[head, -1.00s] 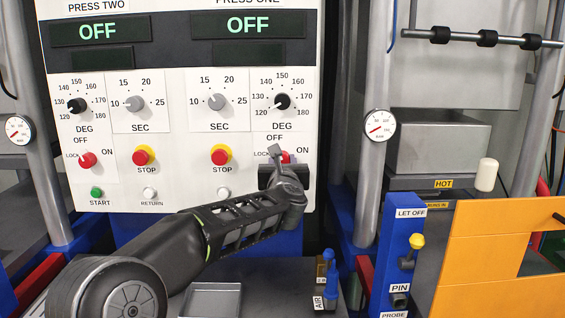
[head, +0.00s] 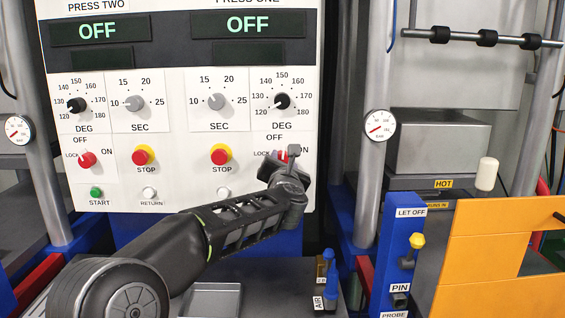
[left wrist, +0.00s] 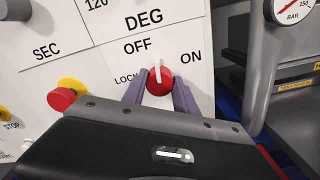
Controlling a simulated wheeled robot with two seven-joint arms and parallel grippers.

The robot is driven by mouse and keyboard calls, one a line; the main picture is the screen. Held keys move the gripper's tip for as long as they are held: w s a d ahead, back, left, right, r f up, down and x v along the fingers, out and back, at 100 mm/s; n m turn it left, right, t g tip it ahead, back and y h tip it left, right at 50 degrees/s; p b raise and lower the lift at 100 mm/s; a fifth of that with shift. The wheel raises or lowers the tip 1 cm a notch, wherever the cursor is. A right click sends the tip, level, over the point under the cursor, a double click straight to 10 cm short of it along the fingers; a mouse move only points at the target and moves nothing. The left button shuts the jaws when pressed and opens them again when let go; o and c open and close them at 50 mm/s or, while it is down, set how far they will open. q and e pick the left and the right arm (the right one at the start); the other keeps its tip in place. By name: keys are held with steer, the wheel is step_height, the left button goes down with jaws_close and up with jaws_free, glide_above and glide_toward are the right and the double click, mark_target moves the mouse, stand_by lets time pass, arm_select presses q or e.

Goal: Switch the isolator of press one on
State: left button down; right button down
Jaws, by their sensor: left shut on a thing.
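The isolator of press one is a red knob with a white pointer (left wrist: 160,84), on the white panel below the right DEG dial. In the left wrist view its pointer stands between the OFF and ON marks, nearer to OFF. My left gripper (left wrist: 160,98) is shut on this knob, with one finger on each side. In the head view the gripper (head: 287,158) covers much of the isolator. The press one display (head: 248,25) reads OFF. My right gripper is not in view.
A red STOP button (head: 220,156) on a yellow base is left of the isolator. The press two isolator (head: 88,159) is at far left. A steel column with a gauge (head: 379,125) stands to the right. An orange panel (head: 500,260) is at lower right.

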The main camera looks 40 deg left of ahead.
arm_select(q)
steer(key=m, duration=0.2)
steer(key=shift+m, duration=0.4)
steer(key=m+p, duration=0.1)
steer(key=m, duration=0.2)
steer(key=shift+d+m, duration=0.1)
steer(key=shift+m, duration=0.2)
steer(key=m+p, duration=0.2)
steer(key=m, duration=0.2)
steer(key=shift+f+m+p, duration=0.15)
steer(key=shift+m+p, duration=0.15)
steer(key=shift+m, duration=0.8)
steer(key=c, duration=1)
jaws_free()
steer(key=shift+o, duration=0.2)
